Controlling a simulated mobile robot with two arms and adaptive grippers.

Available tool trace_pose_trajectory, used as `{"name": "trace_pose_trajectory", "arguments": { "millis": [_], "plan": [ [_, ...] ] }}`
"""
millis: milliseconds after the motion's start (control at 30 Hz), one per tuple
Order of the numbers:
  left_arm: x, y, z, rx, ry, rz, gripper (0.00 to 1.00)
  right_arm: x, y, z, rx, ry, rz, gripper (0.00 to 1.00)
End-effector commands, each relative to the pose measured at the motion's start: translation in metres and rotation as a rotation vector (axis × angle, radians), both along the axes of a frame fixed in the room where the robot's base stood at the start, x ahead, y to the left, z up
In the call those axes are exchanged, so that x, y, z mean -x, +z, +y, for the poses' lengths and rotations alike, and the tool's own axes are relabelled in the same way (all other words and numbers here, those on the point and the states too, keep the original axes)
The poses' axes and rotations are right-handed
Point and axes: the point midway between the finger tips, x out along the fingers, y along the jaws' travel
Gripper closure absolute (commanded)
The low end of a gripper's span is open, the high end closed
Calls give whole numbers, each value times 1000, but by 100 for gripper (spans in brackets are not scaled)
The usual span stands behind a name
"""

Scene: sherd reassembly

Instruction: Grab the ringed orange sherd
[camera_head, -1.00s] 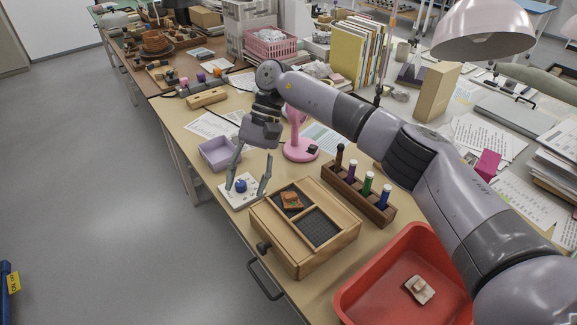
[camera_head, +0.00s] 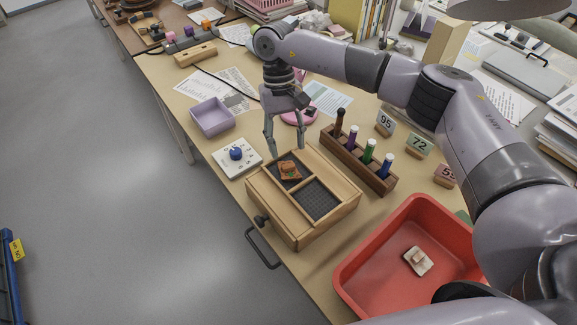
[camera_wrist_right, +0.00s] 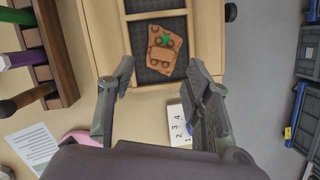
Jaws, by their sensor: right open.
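The ringed orange sherd (camera_head: 290,170) lies in the rear compartment of a wooden box (camera_head: 330,229), on dark padding. In the right wrist view the sherd (camera_wrist_right: 158,52) shows dark ring marks and a green spot. My right gripper (camera_head: 287,148) is open and empty, just behind and above the sherd. In the right wrist view its fingertips (camera_wrist_right: 160,68) are spread to either side of the sherd's near end, apart from it. The box's other padded compartment (camera_head: 315,200) is empty. My left gripper is not in view.
A red tray (camera_head: 350,272) at the front right holds a pale piece (camera_head: 418,261). A blue-knobbed dial plate (camera_head: 225,163) and lilac tray (camera_head: 212,130) stand left. Numbered tags (camera_head: 385,121) stand behind the rack.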

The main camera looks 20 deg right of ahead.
Motion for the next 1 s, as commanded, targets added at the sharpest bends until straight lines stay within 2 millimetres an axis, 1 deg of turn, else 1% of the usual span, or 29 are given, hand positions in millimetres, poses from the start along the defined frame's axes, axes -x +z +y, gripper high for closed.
{"name": "trace_pose_trajectory", "arguments": {
  "millis": [33, 133, 233, 333, 400, 500, 767, 1000],
  "plan": [
    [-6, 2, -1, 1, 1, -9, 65, 1, -2, 0, 0, 0, -1, 54],
    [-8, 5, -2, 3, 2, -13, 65, 3, -7, 0, 0, 0, -1, 54],
    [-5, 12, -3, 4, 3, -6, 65, 9, -17, 2, 0, 1, 3, 54],
    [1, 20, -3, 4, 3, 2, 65, 15, -31, 3, 0, 0, 3, 54],
    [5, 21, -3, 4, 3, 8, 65, 17, -42, 3, -1, -1, 2, 54],
    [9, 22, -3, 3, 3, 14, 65, 19, -51, 3, -1, 0, 0, 54],
    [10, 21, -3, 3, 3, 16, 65, 20, -54, 3, -1, 0, -2, 54],
    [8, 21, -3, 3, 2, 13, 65, 19, -53, 3, -1, 0, -1, 70]
  ]
}}
